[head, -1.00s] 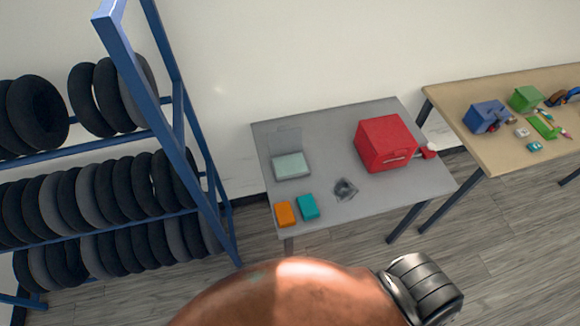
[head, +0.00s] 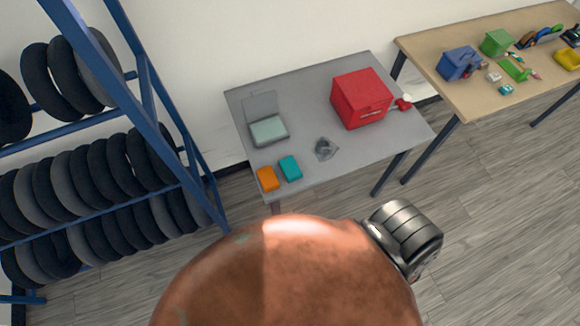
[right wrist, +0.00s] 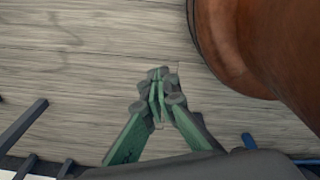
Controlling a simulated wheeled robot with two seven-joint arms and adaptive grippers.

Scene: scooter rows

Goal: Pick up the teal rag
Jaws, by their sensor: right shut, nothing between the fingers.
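The teal rag (head: 290,168) lies folded near the front left edge of the grey table (head: 390,146) in the head view, just right of an orange folded cloth (head: 267,178). My right gripper (right wrist: 157,92) shows in the right wrist view, with its green fingers closed together and nothing between them. It is over the wooden floor, away from the rag. The rag is not in the right wrist view. My left gripper is in neither current view.
On the grey table stand a red box (head: 362,98), a clear open-lidded container (head: 268,130) and a small grey item (head: 325,149). A blue tyre rack (head: 150,122) stands left. A wooden table (head: 480,100) with several items is at right. Floor at lower right is clear.

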